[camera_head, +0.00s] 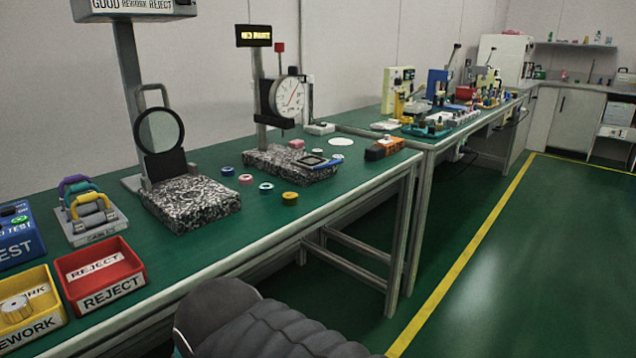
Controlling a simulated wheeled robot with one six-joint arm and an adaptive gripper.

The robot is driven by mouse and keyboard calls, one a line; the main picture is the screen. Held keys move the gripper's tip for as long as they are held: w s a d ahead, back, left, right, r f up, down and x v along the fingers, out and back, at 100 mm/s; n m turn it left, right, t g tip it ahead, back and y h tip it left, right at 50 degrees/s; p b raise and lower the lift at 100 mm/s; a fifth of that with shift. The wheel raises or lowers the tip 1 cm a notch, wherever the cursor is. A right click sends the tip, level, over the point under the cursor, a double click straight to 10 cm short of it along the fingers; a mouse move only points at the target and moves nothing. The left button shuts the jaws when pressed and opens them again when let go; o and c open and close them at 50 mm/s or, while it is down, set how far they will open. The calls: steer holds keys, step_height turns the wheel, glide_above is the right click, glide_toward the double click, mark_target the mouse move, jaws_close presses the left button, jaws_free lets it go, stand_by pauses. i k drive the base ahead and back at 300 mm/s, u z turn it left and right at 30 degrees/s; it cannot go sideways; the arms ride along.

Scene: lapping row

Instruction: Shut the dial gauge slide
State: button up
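The dial gauge (290,96) has a white face with a red needle. It is mounted on a post above a speckled granite base (272,166) on the green bench. A small dark framed plate (321,163) lies at the right front of this base, extending toward the bench front; I cannot tell for sure that it is the slide or how far open it is. A lit display (254,36) tops the post; its text is hard to read. My gripper is not in view.
Left of the gauge, a second granite base (190,205) carries a round lens (160,131). Several coloured rings lie on the bench between. A red REJECT bin (100,276) and yellow REWORK bin (28,310) stand at front left. Open floor (500,275) lies right of the bench.

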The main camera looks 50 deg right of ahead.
mark_target(311, 162)
steer(key=z, duration=1.5)
